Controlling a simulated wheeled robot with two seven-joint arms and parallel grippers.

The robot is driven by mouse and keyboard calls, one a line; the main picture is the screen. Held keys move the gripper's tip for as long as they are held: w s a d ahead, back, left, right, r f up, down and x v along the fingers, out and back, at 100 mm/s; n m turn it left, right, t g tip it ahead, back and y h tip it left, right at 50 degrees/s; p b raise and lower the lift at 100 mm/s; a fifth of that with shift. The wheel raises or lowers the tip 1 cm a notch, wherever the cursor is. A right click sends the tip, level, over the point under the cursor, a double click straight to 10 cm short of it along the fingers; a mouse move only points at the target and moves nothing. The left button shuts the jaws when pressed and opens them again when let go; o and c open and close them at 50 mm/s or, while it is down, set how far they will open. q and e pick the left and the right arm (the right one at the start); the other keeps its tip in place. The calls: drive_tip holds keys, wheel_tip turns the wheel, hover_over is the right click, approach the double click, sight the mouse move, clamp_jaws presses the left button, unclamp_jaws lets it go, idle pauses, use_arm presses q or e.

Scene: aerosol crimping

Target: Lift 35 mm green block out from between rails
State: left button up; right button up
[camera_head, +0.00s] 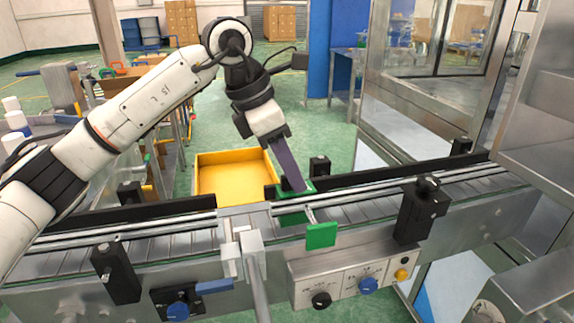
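My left gripper (292,180) reaches down from the upper left to the conveyor, its dark fingers tilted and ending at the far rail. Green surface (292,217) shows between the rails just below the fingertips, and a little more green shows beside the tips. A green block face (321,235) shows at the near side of the front rail, with a thin metal rod above it. I cannot tell whether these green parts are one piece. The fingers overlap in this view, so their gap and any hold on the green are hidden. My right gripper is not in view.
The conveyor (170,250) runs across the view between metal rails with black clamp posts (422,205). A yellow tray (232,176) lies behind it. A control box (340,285) with knobs is on the front. A glazed machine frame stands at right.

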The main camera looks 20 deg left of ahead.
use_arm(q)
drive_tip(key=shift+c, duration=0.3)
clamp_jaws()
drive_tip(key=shift+r+p, duration=0.8)
drive_tip(key=shift+r, duration=0.2)
drive_tip(key=shift+r+p, duration=0.6)
drive_tip(key=shift+r, duration=0.1)
drive_tip(key=shift+r+p, duration=1.8)
drive_tip(key=shift+r, duration=0.45)
wheel_tip(320, 180, up, 2)
drive_tip(key=shift+r+p, duration=0.1)
drive_tip(key=shift+p, duration=0.2)
